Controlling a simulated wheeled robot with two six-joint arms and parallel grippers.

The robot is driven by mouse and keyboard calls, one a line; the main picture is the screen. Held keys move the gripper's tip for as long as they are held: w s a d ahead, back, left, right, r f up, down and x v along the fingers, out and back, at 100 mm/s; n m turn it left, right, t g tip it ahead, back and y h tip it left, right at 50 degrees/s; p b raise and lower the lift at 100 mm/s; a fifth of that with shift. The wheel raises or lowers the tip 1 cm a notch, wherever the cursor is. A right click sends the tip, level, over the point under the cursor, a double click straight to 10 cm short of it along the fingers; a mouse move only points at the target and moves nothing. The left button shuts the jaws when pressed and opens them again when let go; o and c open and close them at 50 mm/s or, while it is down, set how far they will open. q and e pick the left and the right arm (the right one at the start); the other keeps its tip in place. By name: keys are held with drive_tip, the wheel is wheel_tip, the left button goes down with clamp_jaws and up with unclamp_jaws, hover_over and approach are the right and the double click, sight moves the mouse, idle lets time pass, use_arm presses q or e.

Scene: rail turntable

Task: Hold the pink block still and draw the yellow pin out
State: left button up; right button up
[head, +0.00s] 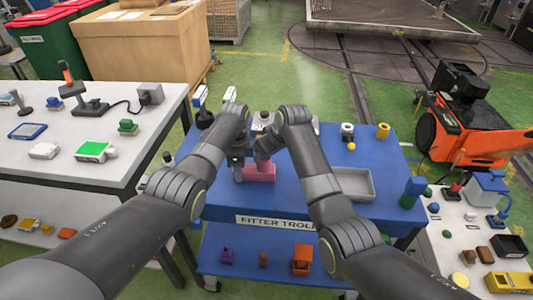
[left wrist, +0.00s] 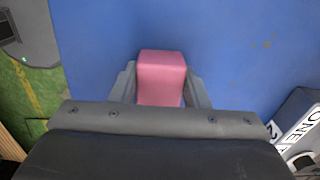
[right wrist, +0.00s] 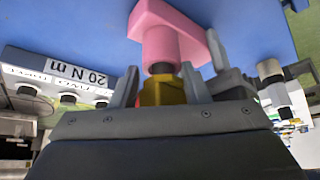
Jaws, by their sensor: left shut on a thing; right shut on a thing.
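The pink block (head: 259,173) lies on the blue trolley top, below my two wrists. In the left wrist view the pink block (left wrist: 161,72) sits between the fingers of my left gripper (left wrist: 160,88), which is shut on it. In the right wrist view the pink block (right wrist: 180,22) has a round pink collar. The yellow pin (right wrist: 162,92) is in line with this collar, with a dark section showing between them. My right gripper (right wrist: 160,84) is shut on the yellow pin. In the head view my wrists hide the pin.
On the blue trolley (head: 300,200), a grey tray (head: 352,184) stands to the right. White tables with small objects flank the trolley. Bare blue surface lies around the pink block.

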use_arm(q)
drive_tip(key=shift+s+f, duration=0.15)
drive_tip(key=shift+f, duration=0.05)
use_arm(e)
drive_tip(key=shift+w+r, duration=0.15)
drive_tip(key=shift+r, duration=1.2)
use_arm(q)
drive_tip(key=shift+d, duration=0.1)
use_arm(e)
drive_tip(key=shift+a+r, duration=0.15)
drive_tip(key=shift+r, duration=0.6)
drive_tip(key=shift+a+r, duration=0.1)
drive_tip(key=shift+r, duration=0.65)
use_arm(q)
drive_tip(key=shift+r, duration=0.1)
use_arm(e)
drive_tip(key=shift+s+d+r, duration=0.1)
drive_tip(key=shift+s+r, duration=0.1)
drive_tip(key=shift+r, duration=0.1)
drive_tip(key=shift+d+r, duration=0.1)
use_arm(q)
drive_tip(key=shift+r, duration=0.1)
use_arm(e)
drive_tip(key=shift+r, duration=2.4)
use_arm(q)
drive_tip(key=o, duration=1.3)
drive_tip(key=shift+c, duration=0.2)
